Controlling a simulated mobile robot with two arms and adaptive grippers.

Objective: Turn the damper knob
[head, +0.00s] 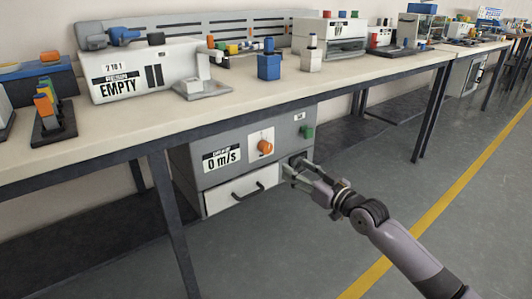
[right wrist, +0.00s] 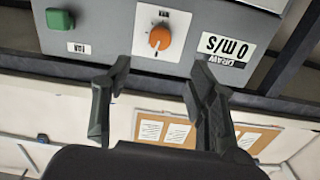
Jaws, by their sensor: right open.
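The damper knob (head: 265,147) is a round orange knob on a pale square plate, on the front of a grey cabinet (head: 215,178) under the bench. My right gripper (head: 296,172) is open and empty, at the lower right of the knob and apart from it in the head view. In the right wrist view, which is upside down, the orange knob (right wrist: 160,37) lies beyond the gap between the open fingertips (right wrist: 161,68). A light pointer mark shows on the knob. My left gripper is not in view.
A "0 m/s" label (head: 222,159) and a green button (head: 308,132) flank the knob. A white drawer with a black handle (head: 248,193) is below it. The bench top (head: 150,121) overhangs the cabinet, and a dark table leg (head: 174,225) stands at left.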

